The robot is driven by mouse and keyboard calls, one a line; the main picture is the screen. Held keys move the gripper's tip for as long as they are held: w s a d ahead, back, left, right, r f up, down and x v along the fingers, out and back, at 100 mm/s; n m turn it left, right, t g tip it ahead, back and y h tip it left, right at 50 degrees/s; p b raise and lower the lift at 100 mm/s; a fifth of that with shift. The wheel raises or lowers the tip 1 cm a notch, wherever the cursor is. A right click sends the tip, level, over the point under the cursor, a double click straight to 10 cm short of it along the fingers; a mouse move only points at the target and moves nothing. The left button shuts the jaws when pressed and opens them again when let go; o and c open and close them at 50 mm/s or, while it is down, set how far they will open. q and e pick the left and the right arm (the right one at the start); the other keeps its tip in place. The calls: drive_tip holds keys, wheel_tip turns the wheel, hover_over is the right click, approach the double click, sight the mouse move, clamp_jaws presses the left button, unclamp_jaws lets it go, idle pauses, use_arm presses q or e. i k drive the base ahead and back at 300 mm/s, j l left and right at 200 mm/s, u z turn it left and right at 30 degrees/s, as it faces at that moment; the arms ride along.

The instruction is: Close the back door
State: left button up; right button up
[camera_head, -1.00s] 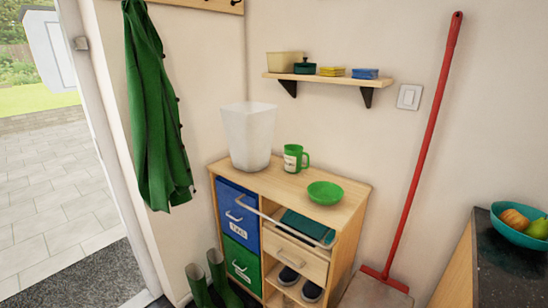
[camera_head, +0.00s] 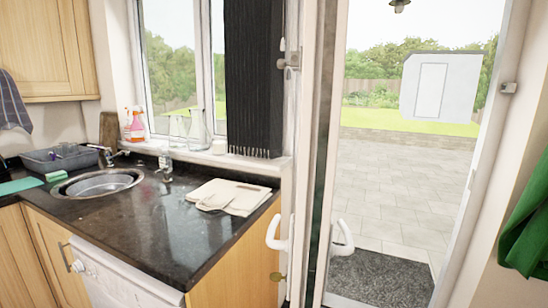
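The back door (camera_head: 321,150) stands open. I see it nearly edge-on, as a narrow upright strip at the left of the doorway. A white lever handle (camera_head: 279,234) sticks out on its left side, and another white handle (camera_head: 342,240) shows on its right side. The doorway (camera_head: 390,210) to the right of the door is clear, with paving and grass outside. The right door frame (camera_head: 482,170) has a small metal fitting (camera_head: 508,87). Neither of my grippers is in view.
A dark worktop (camera_head: 150,235) with a sink (camera_head: 98,183) and a folded cloth (camera_head: 232,195) ends close to the door's left side. A dark curtain (camera_head: 254,80) hangs beside it. A grey mat (camera_head: 378,276) lies in the doorway. A green coat (camera_head: 526,235) hangs at right.

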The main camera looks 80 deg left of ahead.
sight(320, 64)
drive_tip(key=j+u, duration=0.2)
drive_tip(key=u, duration=0.3)
drive_tip(key=k+j+u, duration=0.1)
drive_tip(key=u, duration=0.35)
drive_tip(key=j+u, duration=0.3)
drive_tip(key=u, duration=0.2)
drive_tip(key=j+u, duration=0.2)
drive_tip(key=u, duration=0.3)
drive_tip(key=i+j, duration=0.1)
drive_tip(key=j, duration=0.15)
drive_tip(key=i+j, duration=0.1)
drive_tip(key=j, duration=0.15)
